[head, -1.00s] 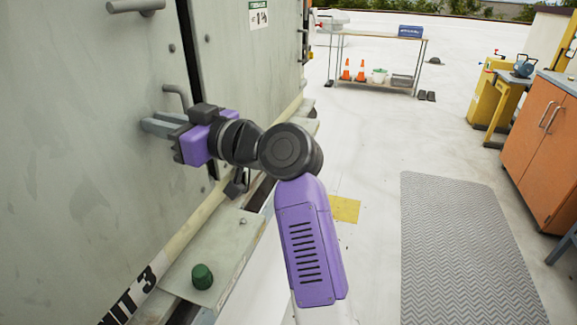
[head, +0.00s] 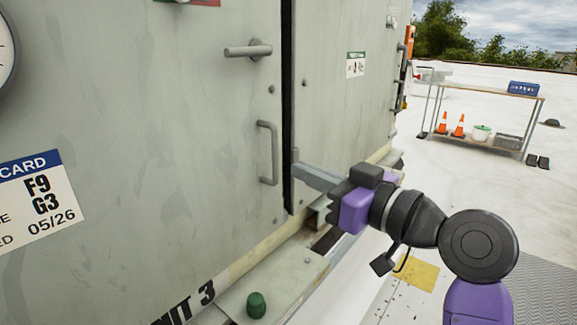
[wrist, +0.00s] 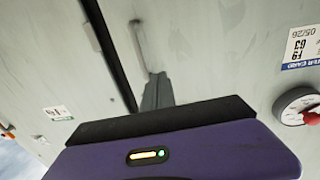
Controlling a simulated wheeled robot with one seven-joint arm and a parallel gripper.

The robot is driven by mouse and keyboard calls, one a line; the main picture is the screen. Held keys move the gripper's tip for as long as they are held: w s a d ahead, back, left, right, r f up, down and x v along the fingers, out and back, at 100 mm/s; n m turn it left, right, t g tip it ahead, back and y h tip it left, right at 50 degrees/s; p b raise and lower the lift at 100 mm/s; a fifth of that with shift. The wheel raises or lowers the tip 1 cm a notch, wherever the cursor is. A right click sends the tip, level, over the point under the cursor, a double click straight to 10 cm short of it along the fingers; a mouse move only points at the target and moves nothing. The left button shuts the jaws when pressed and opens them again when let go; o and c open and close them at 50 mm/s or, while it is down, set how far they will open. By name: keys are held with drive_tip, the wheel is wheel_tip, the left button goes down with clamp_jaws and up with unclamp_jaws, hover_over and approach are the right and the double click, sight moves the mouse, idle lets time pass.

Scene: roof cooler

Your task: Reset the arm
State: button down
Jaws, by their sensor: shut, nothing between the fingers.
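My gripper (head: 303,172) has a purple body and grey fingers, pressed together with nothing between them. In the head view it points left at the grey cabinet (head: 130,120), its tips near the dark vertical gap between two panels. Whether the tips touch the panel, I cannot tell. The door's upright bar handle (head: 268,153) is just left of the tips and apart from them in the picture. In the wrist view the shut fingers (wrist: 157,90) show above the purple body, with the bar handle (wrist: 138,42) beyond them.
A lever handle (head: 248,51) sits above the bar handle. A ledge with a green knob (head: 256,304) juts out below. A gauge (wrist: 298,106) and a filter card (head: 38,195) are on the cabinet. A shelf table (head: 490,90) with cones stands far right; the white floor between is open.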

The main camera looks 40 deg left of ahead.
drive_tip(key=shift+d, duration=0.55)
